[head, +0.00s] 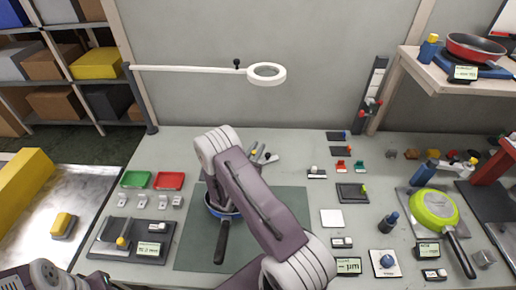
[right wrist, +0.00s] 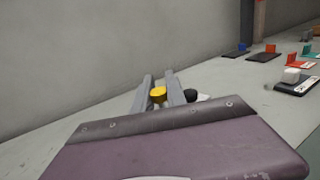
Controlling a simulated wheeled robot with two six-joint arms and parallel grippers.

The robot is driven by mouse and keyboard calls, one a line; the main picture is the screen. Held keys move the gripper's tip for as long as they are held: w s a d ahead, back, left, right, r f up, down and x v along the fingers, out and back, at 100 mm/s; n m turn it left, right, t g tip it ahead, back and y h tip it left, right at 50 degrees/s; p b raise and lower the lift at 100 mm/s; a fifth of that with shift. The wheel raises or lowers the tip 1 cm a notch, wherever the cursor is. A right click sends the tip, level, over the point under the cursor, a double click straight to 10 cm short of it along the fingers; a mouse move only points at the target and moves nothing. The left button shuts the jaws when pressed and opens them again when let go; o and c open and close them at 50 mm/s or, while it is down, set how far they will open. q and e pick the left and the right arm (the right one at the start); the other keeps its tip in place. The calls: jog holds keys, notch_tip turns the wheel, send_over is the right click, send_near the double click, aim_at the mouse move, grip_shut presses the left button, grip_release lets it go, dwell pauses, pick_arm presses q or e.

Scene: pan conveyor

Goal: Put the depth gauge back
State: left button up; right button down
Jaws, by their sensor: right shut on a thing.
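My right gripper (head: 259,152) is beyond the bend of my right arm, near the back middle of the bench. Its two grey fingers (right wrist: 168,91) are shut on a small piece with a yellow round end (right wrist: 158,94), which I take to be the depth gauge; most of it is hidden. A dark round knob (right wrist: 190,96) shows just right of the fingers. A dark stand (head: 105,238) at the front left holds a grey bar and a yellow knob, with a display beside it. My left gripper is out of view.
A blue-rimmed pan (head: 222,232) lies on the green mat (head: 190,255), partly under my right arm. Red (head: 169,180) and green (head: 135,179) trays stand left. A magnifier lamp (head: 266,74) hangs behind. A green pan (head: 433,210) and several small items crowd the right.

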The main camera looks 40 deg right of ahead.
jog(key=shift+s+a+f, duration=0.15)
jog(key=shift+s+f, duration=0.05)
jog(key=shift+f, duration=0.65)
jog(key=c, duration=1.3)
grip_release()
jog(key=shift+r, duration=0.1)
jog(key=shift+w+r, duration=0.1)
jog(key=shift+r, duration=0.2)
jog(key=r, duration=0.5)
jog(key=shift+s+r+p, duration=0.15)
jog(key=shift+s+p, duration=0.15)
jog(key=shift+p, duration=0.1)
jog(key=s+d+r+p, duration=0.1)
jog(key=s+r, duration=0.1)
jog(key=s, duration=0.1)
jog(key=s+d+r+p, duration=0.1)
jog(key=s+r+p, duration=0.1)
jog(key=s, duration=0.2)
jog(key=s+d+r+p, duration=0.1)
jog(key=s+r+p, duration=0.1)
jog(key=s, duration=0.1)
jog(key=shift+s+d+r, duration=0.15)
jog(key=shift+d+r, duration=0.15)
jog(key=shift+d, duration=0.1)
